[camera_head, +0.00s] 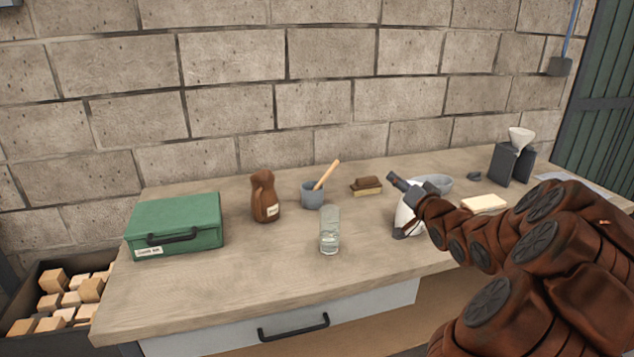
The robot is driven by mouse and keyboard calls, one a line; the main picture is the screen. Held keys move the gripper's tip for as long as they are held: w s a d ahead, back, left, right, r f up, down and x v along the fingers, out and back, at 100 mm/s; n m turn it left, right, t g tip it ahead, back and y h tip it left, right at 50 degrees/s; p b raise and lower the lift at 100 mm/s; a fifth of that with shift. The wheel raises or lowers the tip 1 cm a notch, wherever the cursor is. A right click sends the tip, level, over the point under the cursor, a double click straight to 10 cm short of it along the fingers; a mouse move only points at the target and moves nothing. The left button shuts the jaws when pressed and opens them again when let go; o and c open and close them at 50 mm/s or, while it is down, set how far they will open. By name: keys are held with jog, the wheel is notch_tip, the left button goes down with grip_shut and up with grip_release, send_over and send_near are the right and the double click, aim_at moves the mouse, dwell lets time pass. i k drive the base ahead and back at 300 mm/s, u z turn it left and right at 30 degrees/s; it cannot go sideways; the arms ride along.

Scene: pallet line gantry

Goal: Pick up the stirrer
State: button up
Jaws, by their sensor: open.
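The likely stirrer is a light wooden stick (327,175) leaning up to the right out of a small blue-grey cup (312,195). Its lower end is hidden inside the cup. My gripper (394,178) is to the right of the stick, clearly apart from it and pointing left. It is open, with nothing seen between its fingers, though it is small in this view. My brown-sleeved arm comes in from the right.
A clear glass (330,232) stands in front of the cup. A brown jug (265,197) and green box (172,222) are to the left. A brush (367,185) lies right of the cup. A white object (404,219) and grey bowl (436,183) are by my gripper. The bench (270,270) front is clear.

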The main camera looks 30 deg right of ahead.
aim_at(335, 164)
jog(key=i, duration=0.85)
